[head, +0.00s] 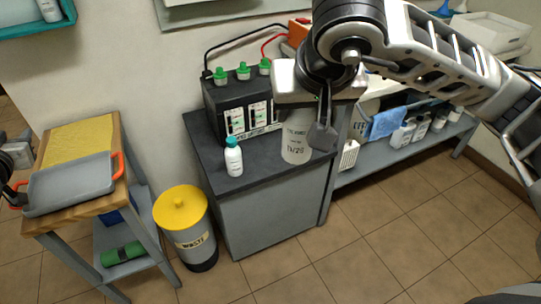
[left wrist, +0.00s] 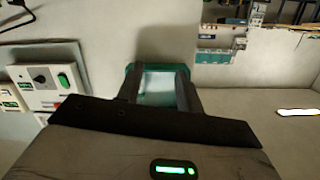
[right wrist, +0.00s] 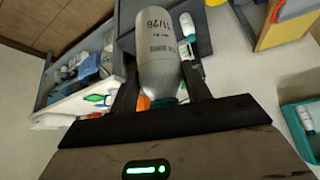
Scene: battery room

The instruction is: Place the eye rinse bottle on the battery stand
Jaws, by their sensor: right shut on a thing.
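In the right wrist view the bottle (right wrist: 158,50) points away from the gripper. The battery stand (head: 265,168) is a grey cabinet with a dark top. The bottle is over the right part of that top; I cannot tell whether its base touches. My left gripper (left wrist: 157,78) is open, with a teal-rimmed container (left wrist: 158,90) showing between its fingers; contact is unclear.
A black battery (head: 240,105) with green caps stands at the back of the top. A small white bottle (head: 233,157) stands at its front left. A yellow-lidded waste bin (head: 182,215) and a wooden-topped cart (head: 60,224) are left. A lower shelf (head: 385,155) holds bottles at right.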

